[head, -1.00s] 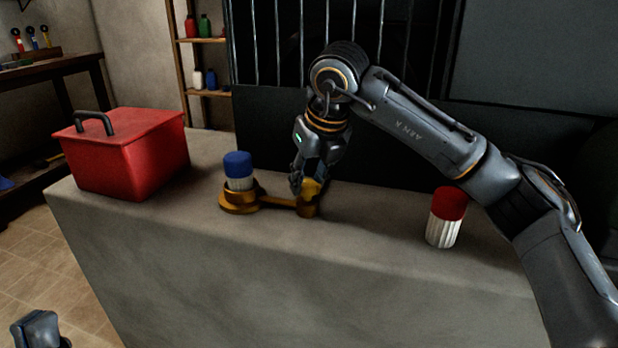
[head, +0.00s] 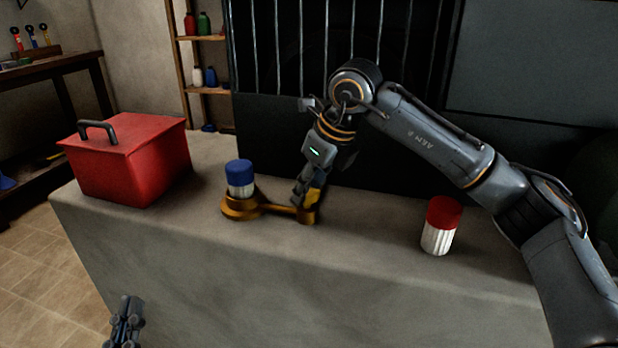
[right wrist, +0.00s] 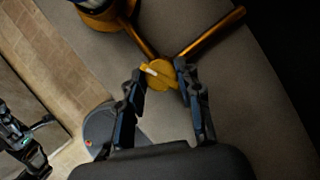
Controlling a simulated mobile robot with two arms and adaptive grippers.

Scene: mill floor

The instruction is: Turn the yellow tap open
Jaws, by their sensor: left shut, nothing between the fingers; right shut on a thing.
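The yellow tap (head: 314,196) sits on a brass pipe fitting (head: 275,207) on the grey counter. My right gripper (head: 306,192) reaches down from above and is shut on the tap, hiding much of it in the head view. In the right wrist view the tap's round yellow top (right wrist: 158,74), with a small white mark, lies between the two fingertips of my right gripper (right wrist: 160,76). My left gripper (head: 124,335) is shut and empty, low at the left, in front of the counter and away from the tap.
A blue-capped white container (head: 240,178) stands on the round left end of the fitting. A red-capped white container (head: 441,226) stands to the right on the counter (head: 360,240). A red box with a black handle (head: 128,165) stands at the left.

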